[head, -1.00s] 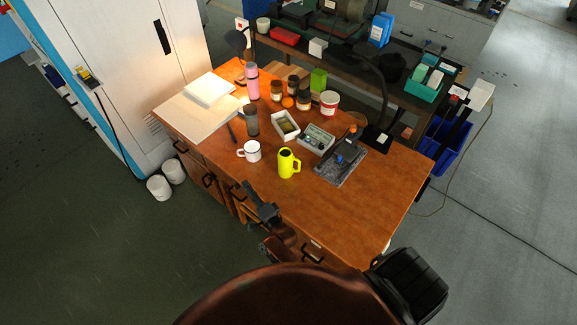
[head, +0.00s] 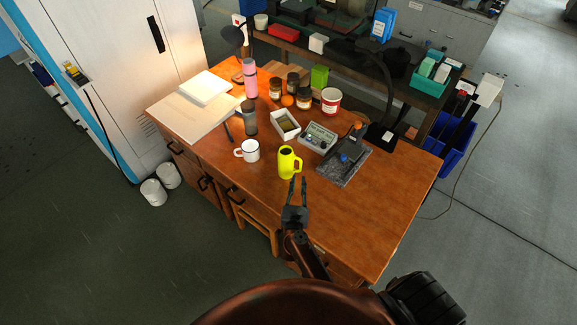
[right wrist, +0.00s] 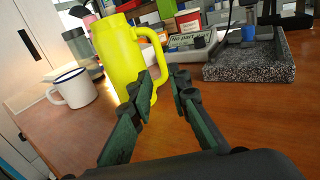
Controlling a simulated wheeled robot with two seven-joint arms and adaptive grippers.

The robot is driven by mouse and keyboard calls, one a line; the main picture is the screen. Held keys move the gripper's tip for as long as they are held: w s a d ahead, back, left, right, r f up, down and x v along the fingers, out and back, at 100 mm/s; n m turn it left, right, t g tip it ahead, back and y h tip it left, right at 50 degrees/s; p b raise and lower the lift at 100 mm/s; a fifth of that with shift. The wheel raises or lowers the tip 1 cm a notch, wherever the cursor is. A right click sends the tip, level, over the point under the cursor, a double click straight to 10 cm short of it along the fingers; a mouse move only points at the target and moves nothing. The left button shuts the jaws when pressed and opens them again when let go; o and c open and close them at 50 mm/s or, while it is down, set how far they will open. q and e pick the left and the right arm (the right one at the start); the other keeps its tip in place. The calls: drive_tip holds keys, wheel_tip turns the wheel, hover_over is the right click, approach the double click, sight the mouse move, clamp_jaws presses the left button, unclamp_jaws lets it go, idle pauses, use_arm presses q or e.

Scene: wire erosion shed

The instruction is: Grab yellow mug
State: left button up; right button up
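The yellow mug (head: 287,163) stands upright on the wooden desk (head: 350,215), its handle toward the right. In the right wrist view the yellow mug (right wrist: 119,52) stands just beyond the fingers, handle at its right side. My right gripper (head: 298,181) is open and empty, its fingertips close in front of the mug at the desk's front edge. In the right wrist view its fingertips (right wrist: 163,88) are spread apart, with the left one overlapping the mug's lower part. I cannot tell whether they touch it. My left gripper is not in view.
A white enamel mug (head: 251,151) stands close left of the yellow one. A grey tumbler (head: 249,118), a white box (head: 285,123), a meter (head: 318,137) and a stone plate (head: 345,163) stand behind or beside it. The desk's right front is clear.

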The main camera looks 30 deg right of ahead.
sight(300, 168)
drive_tip(key=x, duration=0.6)
drive_tip(key=shift+d+r, duration=0.15)
drive_tip(key=shift+d, duration=0.1)
clamp_jaws()
drive_tip(key=shift+r, duration=0.1)
